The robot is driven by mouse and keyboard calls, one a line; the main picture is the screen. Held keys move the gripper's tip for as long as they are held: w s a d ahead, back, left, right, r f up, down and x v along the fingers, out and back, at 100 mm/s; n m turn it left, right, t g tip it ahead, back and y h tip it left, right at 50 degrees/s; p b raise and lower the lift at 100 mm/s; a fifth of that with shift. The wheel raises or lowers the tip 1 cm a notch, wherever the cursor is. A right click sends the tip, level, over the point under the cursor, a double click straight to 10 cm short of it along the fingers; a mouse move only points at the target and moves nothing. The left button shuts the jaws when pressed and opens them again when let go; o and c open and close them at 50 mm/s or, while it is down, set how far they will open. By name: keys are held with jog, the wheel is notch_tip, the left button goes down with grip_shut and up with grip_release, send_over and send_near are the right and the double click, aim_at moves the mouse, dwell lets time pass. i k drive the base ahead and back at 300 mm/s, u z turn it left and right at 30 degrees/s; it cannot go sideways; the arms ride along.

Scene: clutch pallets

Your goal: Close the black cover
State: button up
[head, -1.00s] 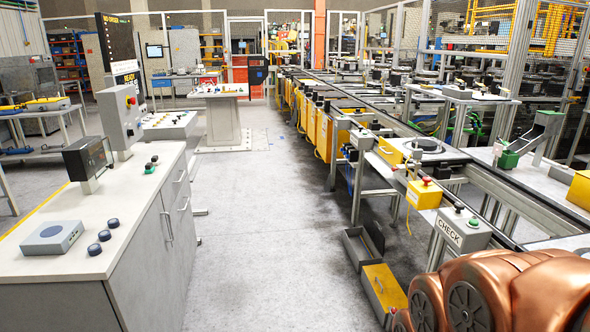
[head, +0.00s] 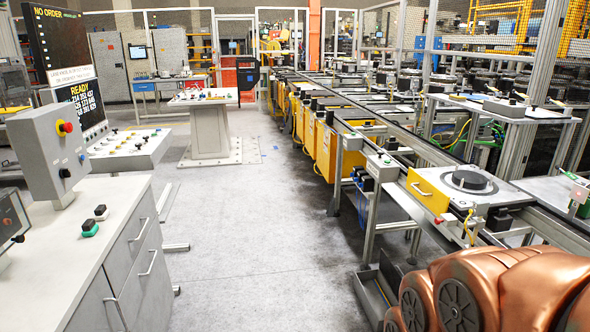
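No black cover can be picked out with certainty. A dark grey open box (head: 371,298) stands on the floor at the lower right, beside the conveyor legs. A dark upright panel (head: 390,271) rises at its right side; I cannot tell whether it is a cover. My copper-coloured arm hides part of the box's right side. My gripper is not in view.
A grey cabinet (head: 138,262) with a control box (head: 52,150) stands at the left. A pedestal desk (head: 203,99) stands ahead. The grey floor (head: 255,240) between is clear.

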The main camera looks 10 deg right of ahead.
aim_at(393, 278)
jog(key=i, duration=2.45)
jog(key=z, duration=3.3)
jog(key=i, duration=0.45)
jog(key=u, duration=2.75)
